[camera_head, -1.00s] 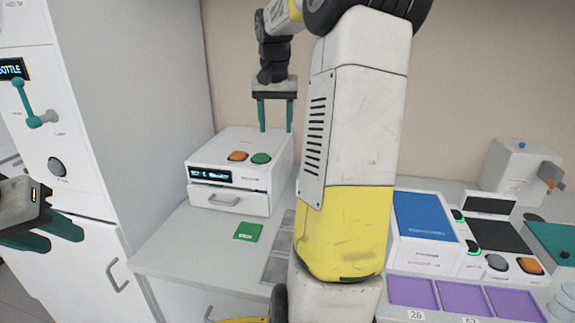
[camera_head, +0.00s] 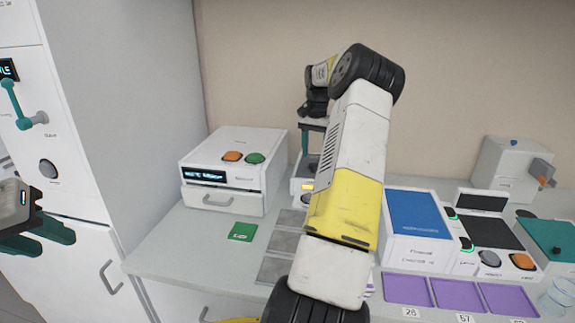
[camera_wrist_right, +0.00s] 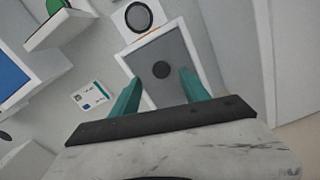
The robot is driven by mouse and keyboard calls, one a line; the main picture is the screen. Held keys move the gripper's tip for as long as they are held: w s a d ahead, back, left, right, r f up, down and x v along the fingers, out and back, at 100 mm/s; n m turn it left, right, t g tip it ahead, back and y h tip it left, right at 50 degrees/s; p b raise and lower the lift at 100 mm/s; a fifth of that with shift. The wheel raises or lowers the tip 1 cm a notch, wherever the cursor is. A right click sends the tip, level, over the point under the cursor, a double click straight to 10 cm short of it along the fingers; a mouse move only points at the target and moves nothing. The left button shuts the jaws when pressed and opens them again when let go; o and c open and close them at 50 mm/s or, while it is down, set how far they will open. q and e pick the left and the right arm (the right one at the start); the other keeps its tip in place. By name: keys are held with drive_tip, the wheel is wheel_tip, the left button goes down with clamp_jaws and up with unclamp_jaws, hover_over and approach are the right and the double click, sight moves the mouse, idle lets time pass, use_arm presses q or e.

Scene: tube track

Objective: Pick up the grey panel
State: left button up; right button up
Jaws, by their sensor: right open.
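In the right wrist view, a grey panel (camera_wrist_right: 176,64) with a dark round spot lies in a white frame, below and between the fingers of my right gripper (camera_wrist_right: 158,92). These fingers are apart and nothing is held between them. In the head view, my right gripper (camera_head: 311,145) points down above a small white device with a lit orange display (camera_head: 307,186), partly hidden by my arm. Flat grey plates (camera_head: 285,243) lie on the counter in front of it. My left gripper (camera_head: 45,235) is at the left edge, fingers apart and empty.
A white box with orange and green buttons (camera_head: 233,182) stands left of the small device. A green card (camera_head: 243,231) lies in front. To the right are a blue-topped machine (camera_head: 417,215) and purple trays (camera_head: 455,295). A tall white cabinet (camera_head: 85,175) stands left.

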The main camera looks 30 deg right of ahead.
sight(313, 164)
wheel_tip(313, 164, down, 4)
drive_tip(key=shift+a+r, duration=0.1)
drive_tip(key=shift+a, duration=0.05)
drive_tip(key=shift+w, duration=0.1)
clamp_jaws()
drive_tip(key=shift+r, duration=0.2)
